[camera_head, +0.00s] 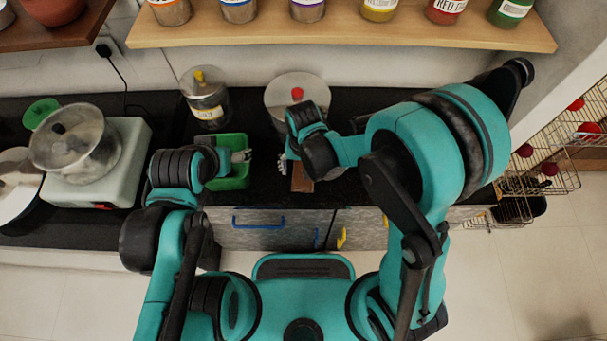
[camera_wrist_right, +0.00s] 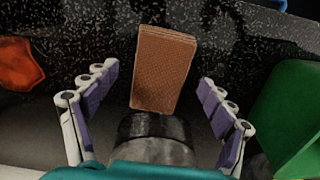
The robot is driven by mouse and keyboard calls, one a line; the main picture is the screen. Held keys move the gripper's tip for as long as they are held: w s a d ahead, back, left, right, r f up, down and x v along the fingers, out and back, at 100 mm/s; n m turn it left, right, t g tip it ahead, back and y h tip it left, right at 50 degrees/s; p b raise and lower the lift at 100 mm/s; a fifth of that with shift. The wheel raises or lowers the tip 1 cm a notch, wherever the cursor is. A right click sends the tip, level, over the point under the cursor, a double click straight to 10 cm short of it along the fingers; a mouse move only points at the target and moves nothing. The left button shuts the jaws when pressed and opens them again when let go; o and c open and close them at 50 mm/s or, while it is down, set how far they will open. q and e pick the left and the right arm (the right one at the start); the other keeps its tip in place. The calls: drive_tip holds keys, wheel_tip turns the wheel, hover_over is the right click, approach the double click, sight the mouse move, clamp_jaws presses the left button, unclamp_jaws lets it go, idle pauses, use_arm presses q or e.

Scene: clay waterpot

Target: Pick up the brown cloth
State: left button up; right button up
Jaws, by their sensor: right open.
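The brown cloth (camera_head: 302,178) is a small folded rectangle lying on the dark counter near its front edge. In the right wrist view the cloth (camera_wrist_right: 163,68) is ahead, between the spread fingers. My right gripper (camera_head: 287,161) is open and empty over the counter beside the cloth; its purple-padded fingers also show in the right wrist view (camera_wrist_right: 158,82). No finger visibly touches the cloth. My left gripper (camera_head: 241,156) is at the green tray's (camera_head: 229,182) right side; its fingers are too small to tell if they are open.
A metal pot with a red knob (camera_head: 297,92) stands behind my right gripper. A lidded jar (camera_head: 205,97) stands behind the tray. A white appliance with a pot (camera_head: 75,140) is at left. A wire rack (camera_head: 545,150) is at right.

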drive_tip(key=shift+f, duration=0.75)
drive_tip(key=shift+r, duration=0.1)
drive_tip(key=shift+c, duration=0.9)
drive_tip(key=c, duration=1.1)
drive_tip(key=shift+o, duration=0.2)
drive_tip(key=shift+r, duration=0.6)
drive_tip(key=r, duration=0.1)
drive_tip(key=r+p, duration=0.1)
drive_tip(key=w+d+r+p, duration=0.1)
drive_tip(key=r, duration=0.1)
drive_tip(key=w+d+r+p, duration=0.3)
drive_tip(key=w+d+r, duration=0.2)
drive_tip(key=d, duration=0.3)
drive_tip(key=shift+w+r, duration=0.4)
drive_tip(key=shift+w, duration=0.25)
